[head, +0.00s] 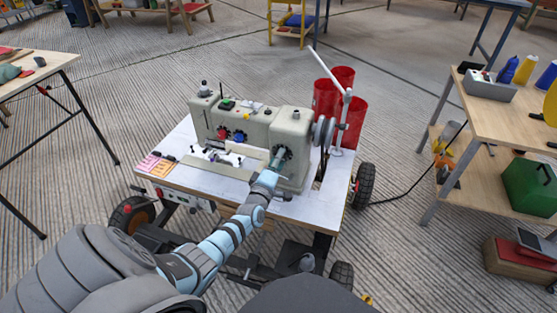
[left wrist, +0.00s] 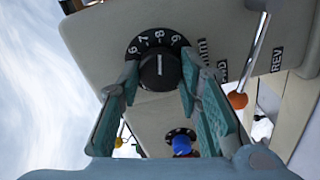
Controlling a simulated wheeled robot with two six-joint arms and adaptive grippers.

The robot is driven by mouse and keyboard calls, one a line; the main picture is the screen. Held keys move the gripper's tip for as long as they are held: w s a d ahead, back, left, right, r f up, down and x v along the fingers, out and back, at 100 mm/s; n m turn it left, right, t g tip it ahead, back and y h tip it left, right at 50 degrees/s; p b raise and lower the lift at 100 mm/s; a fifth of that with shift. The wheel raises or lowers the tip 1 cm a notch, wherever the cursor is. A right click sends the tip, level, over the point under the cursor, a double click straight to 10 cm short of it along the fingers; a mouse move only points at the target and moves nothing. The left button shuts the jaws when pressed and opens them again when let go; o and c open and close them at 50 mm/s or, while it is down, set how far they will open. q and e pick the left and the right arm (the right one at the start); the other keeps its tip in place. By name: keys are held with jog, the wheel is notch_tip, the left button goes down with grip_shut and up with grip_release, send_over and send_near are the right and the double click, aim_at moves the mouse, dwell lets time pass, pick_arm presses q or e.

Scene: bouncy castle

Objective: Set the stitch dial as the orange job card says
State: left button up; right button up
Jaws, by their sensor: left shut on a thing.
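The sewing machine (head: 255,125) stands on a white-topped wheeled cart. An orange job card (head: 163,168) lies at the cart's left corner beside a pink card (head: 148,161); their writing is too small to read. My left gripper (head: 279,157) is at the machine's near end face, over the dial. In the left wrist view the black stitch dial (left wrist: 159,70) sits between the two fingers of my left gripper (left wrist: 160,85), which is shut on it. The dial's white line stands upright in the picture, in line with the 8. Part of the number ring is hidden by the fingers. My right gripper is out of view.
A lever with an orange ball (left wrist: 237,100) and a smaller dial with a blue knob (left wrist: 181,145) are close to my left fingers. A handwheel (head: 322,132) and red cylinders (head: 343,80) stand to the right. A workbench (head: 515,110) is at far right.

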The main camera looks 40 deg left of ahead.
pick_arm(q)
jog(key=o, duration=1.1)
jog(key=shift+o, duration=0.2)
jog(key=v, duration=1.2)
